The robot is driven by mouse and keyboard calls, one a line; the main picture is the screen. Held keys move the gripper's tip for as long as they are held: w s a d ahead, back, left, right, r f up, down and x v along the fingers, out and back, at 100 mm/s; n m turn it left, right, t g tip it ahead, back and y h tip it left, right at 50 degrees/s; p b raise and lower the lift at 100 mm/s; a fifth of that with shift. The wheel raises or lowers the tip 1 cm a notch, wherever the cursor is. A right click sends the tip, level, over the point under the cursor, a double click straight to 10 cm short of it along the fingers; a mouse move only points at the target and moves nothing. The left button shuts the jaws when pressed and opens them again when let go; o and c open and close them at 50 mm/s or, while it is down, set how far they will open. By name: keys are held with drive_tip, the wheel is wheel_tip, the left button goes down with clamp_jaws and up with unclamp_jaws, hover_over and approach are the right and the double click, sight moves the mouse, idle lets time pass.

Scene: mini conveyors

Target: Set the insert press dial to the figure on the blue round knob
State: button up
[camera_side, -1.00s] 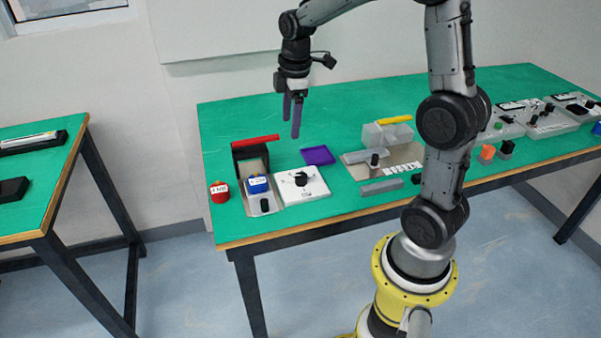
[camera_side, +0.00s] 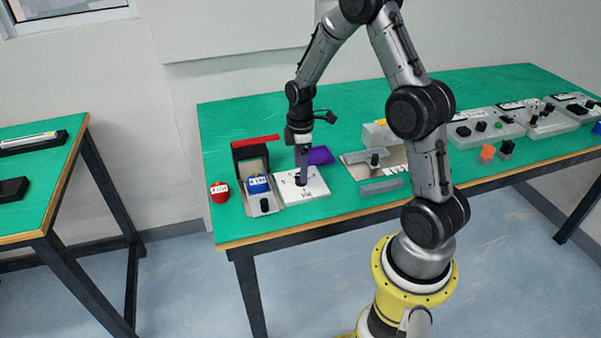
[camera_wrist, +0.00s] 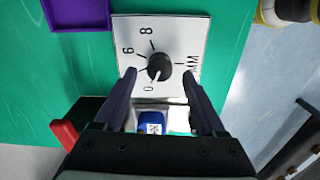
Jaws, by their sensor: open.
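The dial is a black knob (camera_wrist: 160,66) on a white square plate (camera_wrist: 185,32), marked 0, 8, MM and a figure like 6 or 9. A small light mark on the knob seems to face towards the 0 side. The plate also shows in the side view (camera_side: 317,188). My gripper (camera_wrist: 160,78) is open, pointing down, with its fingers on either side of the dial knob; I cannot tell whether they touch it. The blue knob (camera_side: 258,185) with a white label sits left of the plate; its figure is too small to read. It also shows in the wrist view (camera_wrist: 151,120).
A red labelled knob (camera_side: 219,192) stands at the far left. A black press with a red bar (camera_side: 256,140) is behind the blue knob. A purple tray (camera_side: 321,156) lies behind the plate. A grey block (camera_side: 381,187) and other devices stand to the right.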

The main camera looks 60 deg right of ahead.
drive_tip(key=shift+f, duration=1.2)
clamp_jaws()
